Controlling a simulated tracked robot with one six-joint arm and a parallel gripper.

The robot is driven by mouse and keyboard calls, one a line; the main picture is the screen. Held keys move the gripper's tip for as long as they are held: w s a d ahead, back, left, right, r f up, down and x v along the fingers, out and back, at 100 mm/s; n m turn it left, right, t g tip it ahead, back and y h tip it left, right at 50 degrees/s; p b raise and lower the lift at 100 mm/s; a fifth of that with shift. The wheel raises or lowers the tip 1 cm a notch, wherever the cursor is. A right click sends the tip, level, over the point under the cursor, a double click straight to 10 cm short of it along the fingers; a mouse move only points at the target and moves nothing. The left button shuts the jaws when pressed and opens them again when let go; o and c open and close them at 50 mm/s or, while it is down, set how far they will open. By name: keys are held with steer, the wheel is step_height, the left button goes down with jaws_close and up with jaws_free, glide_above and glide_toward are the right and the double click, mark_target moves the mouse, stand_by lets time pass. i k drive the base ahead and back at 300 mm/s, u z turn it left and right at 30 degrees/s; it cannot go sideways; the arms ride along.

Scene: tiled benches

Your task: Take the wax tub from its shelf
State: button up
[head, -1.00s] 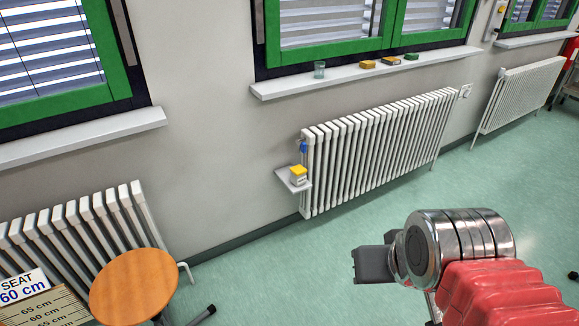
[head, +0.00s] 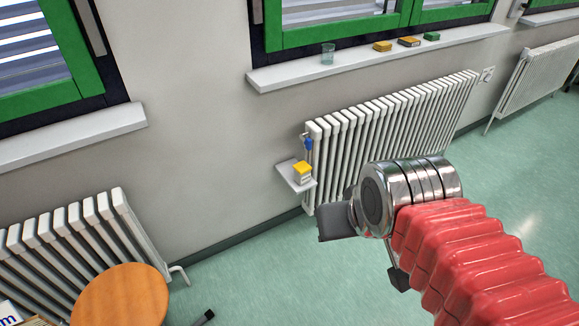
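A small tub with a yellow top and pale sides (head: 302,171), which looks like the wax tub, stands on a small white wall shelf (head: 289,180) at the left end of the middle radiator. My gripper (head: 336,222) is at the end of my red-sleeved arm, below and right of the shelf in the head view. It appears nearer to me than the shelf and apart from the tub. Its dark finger part shows from the side, and the metal wrist hides the rest, so its opening cannot be made out.
The white radiator (head: 395,125) stands right beside the shelf, with a blue valve (head: 308,143) above the tub. The windowsill (head: 350,66) overhead holds a glass (head: 328,53) and several small boxes. A round wooden stool (head: 120,296) is at lower left. Green floor is open between.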

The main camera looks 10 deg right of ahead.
mark_target(302, 170)
steer(key=u, duration=0.3)
steer(key=i, duration=1.5)
steer(key=u, duration=0.3)
